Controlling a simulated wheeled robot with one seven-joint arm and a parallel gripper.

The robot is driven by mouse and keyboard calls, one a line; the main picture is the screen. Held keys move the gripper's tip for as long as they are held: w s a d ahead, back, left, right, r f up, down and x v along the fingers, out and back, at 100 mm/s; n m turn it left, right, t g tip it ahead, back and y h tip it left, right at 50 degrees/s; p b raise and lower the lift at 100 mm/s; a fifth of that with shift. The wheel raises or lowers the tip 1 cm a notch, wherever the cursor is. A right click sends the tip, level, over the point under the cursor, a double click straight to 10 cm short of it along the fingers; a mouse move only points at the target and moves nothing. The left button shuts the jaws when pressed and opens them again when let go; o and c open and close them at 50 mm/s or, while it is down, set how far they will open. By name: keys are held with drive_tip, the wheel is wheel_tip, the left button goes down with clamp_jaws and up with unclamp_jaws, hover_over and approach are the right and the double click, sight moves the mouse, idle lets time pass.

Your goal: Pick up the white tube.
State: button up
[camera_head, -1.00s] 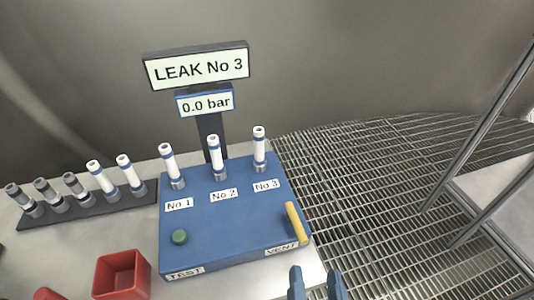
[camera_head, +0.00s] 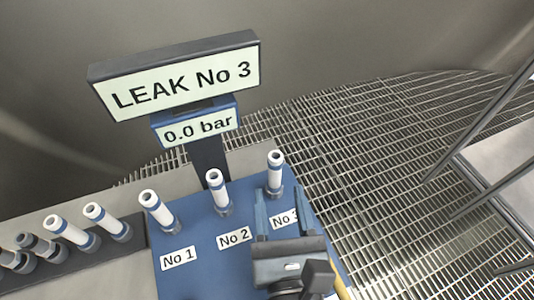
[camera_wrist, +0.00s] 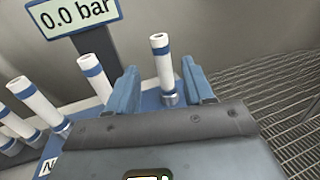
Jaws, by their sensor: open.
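Three white tubes with blue bands stand upright in grey sockets on a blue test block (camera_head: 195,225): one at No 1 (camera_head: 156,208), one at No 2 (camera_head: 216,190) and one at No 3 (camera_head: 275,170). My gripper (camera_head: 279,195) is open and empty at the No 3 position. In the wrist view the No 3 tube (camera_wrist: 162,60) appears between the two blue fingers, apart from both. I cannot tell whether the fingertips reach as deep as the tube.
A dark rack (camera_head: 130,247) at left holds more white tubes (camera_head: 103,221) and grey ones (camera_head: 38,247). A sign (camera_head: 180,82) reading LEAK No 3 and a 0.0 bar display (camera_head: 197,126) stand behind the block. Metal grating (camera_head: 390,150) and rails lie right.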

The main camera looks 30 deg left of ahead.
sight(277, 170)
drive_tip(key=p+x, duration=0.1)
drive_tip(key=x, duration=0.6)
drive_tip(key=shift+w, duration=0.3)
clamp_jaws()
